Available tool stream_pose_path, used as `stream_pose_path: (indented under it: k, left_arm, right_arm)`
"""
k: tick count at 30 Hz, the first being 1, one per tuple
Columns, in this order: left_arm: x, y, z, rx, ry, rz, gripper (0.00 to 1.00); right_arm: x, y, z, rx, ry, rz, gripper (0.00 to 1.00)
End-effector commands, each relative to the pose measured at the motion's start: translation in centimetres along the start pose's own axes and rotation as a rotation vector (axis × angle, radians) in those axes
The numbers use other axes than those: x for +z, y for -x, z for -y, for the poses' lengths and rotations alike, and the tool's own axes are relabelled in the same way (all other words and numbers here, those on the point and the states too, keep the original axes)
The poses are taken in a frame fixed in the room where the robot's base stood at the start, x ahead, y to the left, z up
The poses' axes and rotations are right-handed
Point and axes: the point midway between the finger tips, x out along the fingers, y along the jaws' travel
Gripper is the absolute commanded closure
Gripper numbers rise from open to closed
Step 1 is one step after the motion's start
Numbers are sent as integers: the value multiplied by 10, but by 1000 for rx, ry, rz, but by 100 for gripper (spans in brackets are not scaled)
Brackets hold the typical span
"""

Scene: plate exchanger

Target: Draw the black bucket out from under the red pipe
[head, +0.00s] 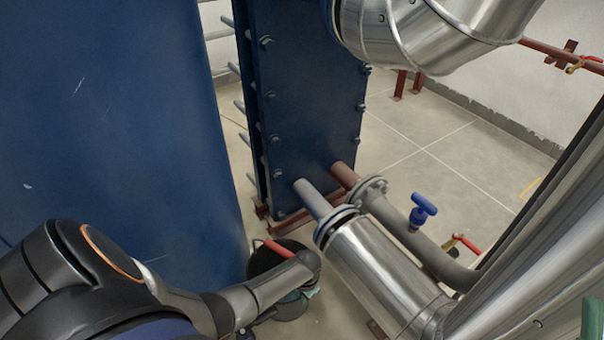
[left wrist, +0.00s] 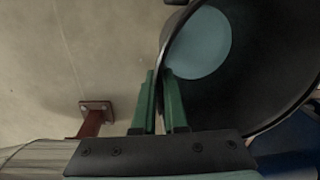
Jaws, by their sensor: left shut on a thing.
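The black bucket (head: 290,306) stands on the floor at the foot of the blue plate exchanger, largely hidden behind my left arm in the head view. In the left wrist view the bucket (left wrist: 262,75) fills the upper right, with a pale teal round patch inside. My left gripper (left wrist: 159,80) has its green fingers on either side of the bucket's rim, shut on it. In the head view this gripper (head: 308,292) is mostly covered by my wrist. A short red pipe (head: 278,249) shows above the bucket, and a brownish-red stub (head: 344,175) leaves the exchanger.
A silver-clad pipe (head: 385,275) runs close to the right of the bucket. A grey pipe (head: 425,240) with a blue-handled valve (head: 421,212) lies beyond it. A red foot (left wrist: 95,117) stands on the floor near the gripper. Bare floor (left wrist: 85,50) lies left of the bucket.

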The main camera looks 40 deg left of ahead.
Motion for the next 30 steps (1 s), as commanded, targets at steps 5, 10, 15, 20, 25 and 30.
stream_pose_path:
  k: [5,10,15,20,25,30]
  left_arm:
    - [0,0,1,-1,1,1,100]
    - [0,0,0,0,2,2,100]
    - [0,5,0,1,2,2,100]
    - [0,14,0,2,2,1,100]
    - [-1,22,1,2,1,-1,100]
    - [-2,30,2,2,0,-3,100]
  right_arm:
    - [0,0,0,-2,1,1,47]
    - [0,0,0,-2,1,1,47]
    - [-3,-3,-2,-2,1,1,47]
    - [-9,-9,-5,-1,1,1,47]
    - [-15,-15,-8,2,0,0,47]
    - [-21,-21,-12,8,-1,0,47]
